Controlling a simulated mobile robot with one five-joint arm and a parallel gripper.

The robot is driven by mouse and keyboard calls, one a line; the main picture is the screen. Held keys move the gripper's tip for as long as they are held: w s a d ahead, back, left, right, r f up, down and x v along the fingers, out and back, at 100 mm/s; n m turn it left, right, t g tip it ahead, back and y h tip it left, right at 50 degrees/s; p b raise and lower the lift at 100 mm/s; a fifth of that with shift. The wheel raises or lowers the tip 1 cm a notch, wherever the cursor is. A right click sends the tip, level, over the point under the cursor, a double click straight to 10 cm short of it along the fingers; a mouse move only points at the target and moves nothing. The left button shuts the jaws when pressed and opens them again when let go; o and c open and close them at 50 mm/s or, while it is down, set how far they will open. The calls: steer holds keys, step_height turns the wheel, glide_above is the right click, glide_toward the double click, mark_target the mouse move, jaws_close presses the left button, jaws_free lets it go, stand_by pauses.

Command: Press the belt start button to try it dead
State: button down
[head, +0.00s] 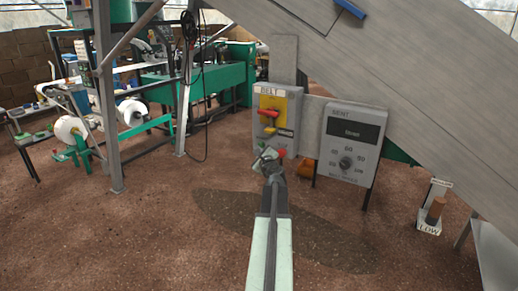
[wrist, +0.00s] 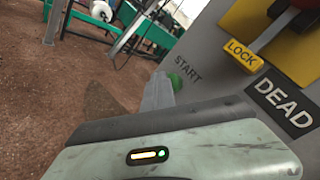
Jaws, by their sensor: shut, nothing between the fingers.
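The belt control box (head: 263,92), marked BELT, is a grey box with a yellow plate (head: 280,104) and a red handle (head: 268,114). A yellow LOCK piece (wrist: 242,55) and a black DEAD label (wrist: 283,105) show close up in the wrist view. The green start button (wrist: 178,82) is beside the word START and partly covered by my grey fingers. My gripper (head: 268,160) is shut and empty in front of the box's lower part; its tip (wrist: 158,82) is at the button. I cannot tell whether they touch.
A grey meter box (head: 350,146) with a dial stands right of the belt box. A sloping conveyor (head: 400,75) runs above. A red knob (head: 281,152) shows near my fingertips. Green machinery (head: 205,82) fills the back left.

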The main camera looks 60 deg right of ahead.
stand_by(0.3)
steer(key=shift+a, duration=0.9)
steer(key=a, duration=0.5)
stand_by(0.6)
